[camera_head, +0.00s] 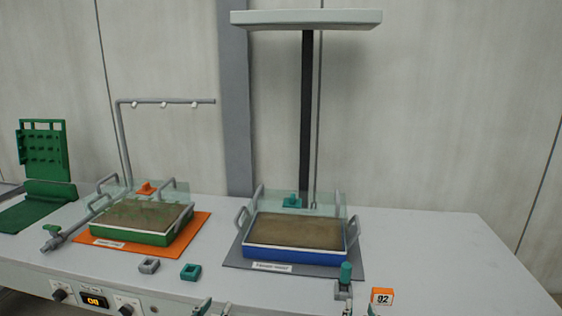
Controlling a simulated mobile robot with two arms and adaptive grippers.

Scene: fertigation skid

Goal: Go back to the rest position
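My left gripper (214,308) shows only as two fingertips at the bottom edge, left of centre. The tips are apart with nothing seen between them. My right gripper (360,312) also shows only as two fingertips at the bottom edge, right of centre. The rest of both grippers and arms is out of view.
The grey bench (430,240) carries a green tray (132,237) on an orange mat, and a blue tray (295,256) on a dark mat under a tall lamp (306,19). The bench's right side is clear.

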